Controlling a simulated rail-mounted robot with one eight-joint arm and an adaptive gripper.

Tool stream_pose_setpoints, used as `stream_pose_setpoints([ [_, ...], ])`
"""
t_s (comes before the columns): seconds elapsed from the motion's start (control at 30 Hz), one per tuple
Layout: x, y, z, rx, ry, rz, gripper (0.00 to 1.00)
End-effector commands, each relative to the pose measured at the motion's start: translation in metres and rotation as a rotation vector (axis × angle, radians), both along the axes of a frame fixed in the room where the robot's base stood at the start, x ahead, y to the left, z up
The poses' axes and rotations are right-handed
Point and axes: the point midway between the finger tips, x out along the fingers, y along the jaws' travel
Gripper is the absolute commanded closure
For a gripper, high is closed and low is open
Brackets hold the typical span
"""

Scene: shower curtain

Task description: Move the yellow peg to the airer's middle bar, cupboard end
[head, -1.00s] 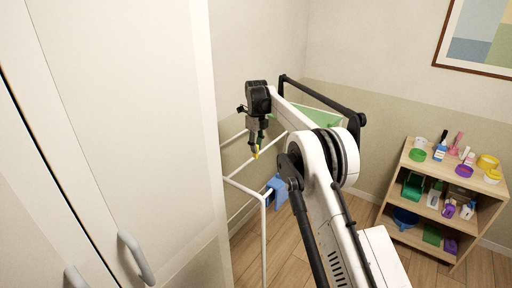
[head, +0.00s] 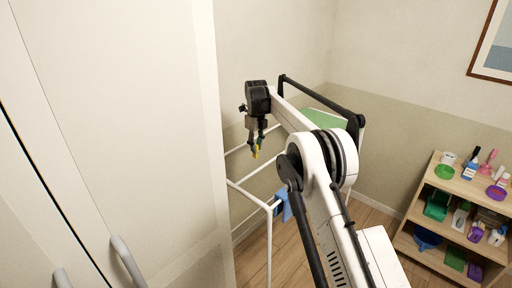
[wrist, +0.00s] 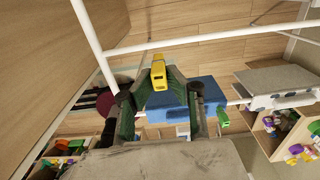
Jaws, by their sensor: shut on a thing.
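The yellow peg (head: 256,153) is between the fingertips of my gripper (head: 256,146), which points down over the airer's cupboard end in the head view. In the wrist view the yellow peg (wrist: 158,74) sticks out past the dark green fingers of my gripper (wrist: 158,88), which are shut on it. The white airer (head: 269,245) stands beside the cupboard. In the wrist view a white airer bar (wrist: 215,37) crosses just beyond the peg, with a gap seen between them. Which bar this is, I cannot tell for sure. An end bar (wrist: 91,40) runs at left.
The tall cupboard (head: 110,130) stands close on the left. A blue cloth (head: 284,204) hangs on the airer, and a green cloth (head: 323,118) lies farther along. A wooden shelf (head: 455,207) with several items stands at right. Wooden floor is clear between.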

Motion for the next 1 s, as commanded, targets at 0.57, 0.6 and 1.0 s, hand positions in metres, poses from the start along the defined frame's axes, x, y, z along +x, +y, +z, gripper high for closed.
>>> stream_pose_setpoints([
  [0.57, 0.000, 0.000, -0.044, 0.000, 0.000, 0.000, 1.00],
  [0.6, 0.000, 0.000, -0.047, 0.000, 0.000, 0.000, 1.00],
  [1.0, 0.000, 0.000, -0.056, 0.000, 0.000, 0.000, 1.00],
])
